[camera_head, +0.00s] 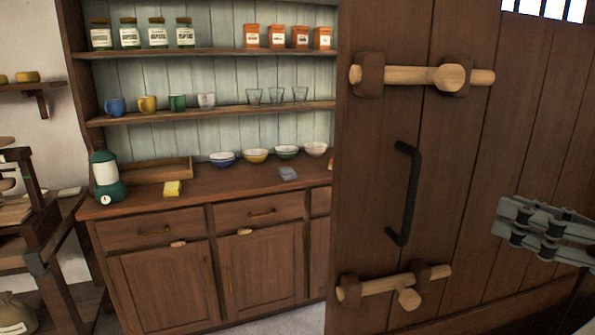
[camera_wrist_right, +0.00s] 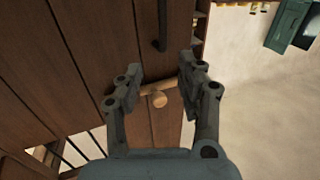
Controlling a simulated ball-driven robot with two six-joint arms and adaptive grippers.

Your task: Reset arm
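My right gripper (camera_head: 508,219) is at the right side of the head view, in front of the wooden door (camera_head: 440,170) and right of its black handle (camera_head: 405,193). In the right wrist view my right gripper (camera_wrist_right: 158,68) has its fingers spread apart with nothing held between them. The door's lower wooden bolt (camera_wrist_right: 160,98) shows beyond the fingers, apart from them. The lower bolt (camera_head: 395,285) and the upper bolt (camera_head: 425,76) both show in the head view. My left gripper is in neither view.
Shelves above hold jars, orange tins, mugs and glasses. A workbench (camera_head: 45,240) stands at the left.

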